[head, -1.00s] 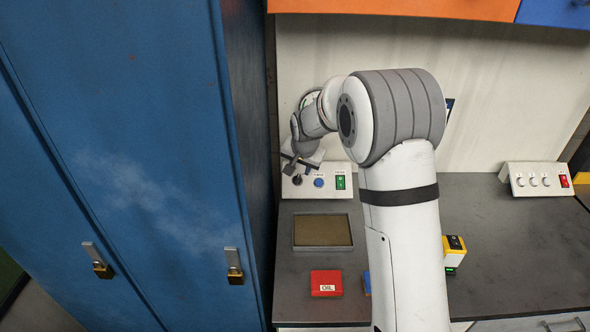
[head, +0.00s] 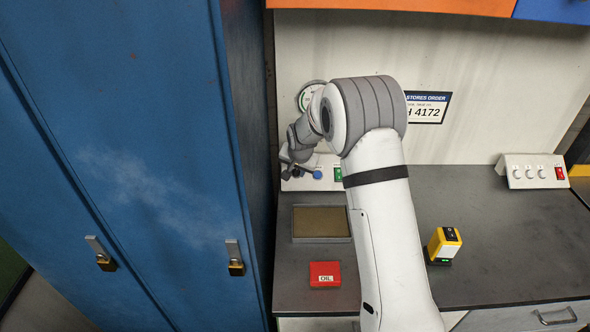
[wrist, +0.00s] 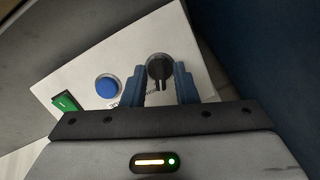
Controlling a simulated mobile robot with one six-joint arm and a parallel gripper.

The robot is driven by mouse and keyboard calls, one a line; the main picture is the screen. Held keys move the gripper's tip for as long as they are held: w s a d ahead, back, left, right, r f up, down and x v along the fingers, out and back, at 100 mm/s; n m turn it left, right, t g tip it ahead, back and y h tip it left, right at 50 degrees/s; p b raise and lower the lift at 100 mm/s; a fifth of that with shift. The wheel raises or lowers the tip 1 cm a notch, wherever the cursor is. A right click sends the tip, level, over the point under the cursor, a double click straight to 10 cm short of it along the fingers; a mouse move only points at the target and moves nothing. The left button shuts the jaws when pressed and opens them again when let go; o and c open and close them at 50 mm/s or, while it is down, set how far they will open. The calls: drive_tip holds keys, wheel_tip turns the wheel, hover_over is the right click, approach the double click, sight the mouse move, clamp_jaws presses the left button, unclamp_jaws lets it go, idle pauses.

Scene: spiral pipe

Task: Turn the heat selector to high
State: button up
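The heat selector appears to be the black knob (wrist: 160,68) with a raised grip bar, on a white control panel (wrist: 75,75) in the wrist view. The bar points toward the bottom of that view. My gripper (wrist: 160,78) is open, its two blue fingers on either side of the knob; I cannot tell if they touch it. In the head view my gripper (head: 291,166) is at the left end of the panel (head: 300,185), largely covering the knob. Any marking for high is unreadable.
A blue button (wrist: 108,87) and a green switch (wrist: 66,103) sit beside the knob. A tall blue locker (head: 140,160) stands close on the left. A red OIL box (head: 325,273), a tray (head: 321,238) and a yellow device (head: 443,243) are on the counter.

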drive_tip(key=c, duration=0.4)
drive_tip(key=shift+o, duration=0.2)
drive_tip(key=m+b, duration=0.1)
drive_tip(key=b, duration=0.2)
drive_tip(key=shift+f, duration=0.35)
drive_tip(key=shift+d+m+y+b, duration=0.1)
drive_tip(key=shift+m+y+b, duration=0.2)
drive_tip(key=shift+m+b, duration=0.75)
drive_tip(key=shift+r+m+t+b, duration=0.3)
drive_tip(key=shift+m+b, duration=0.25)
drive_tip(key=shift+m, duration=0.2)
drive_tip(key=o, duration=0.6)
drive_tip(key=shift+o, duration=0.2)
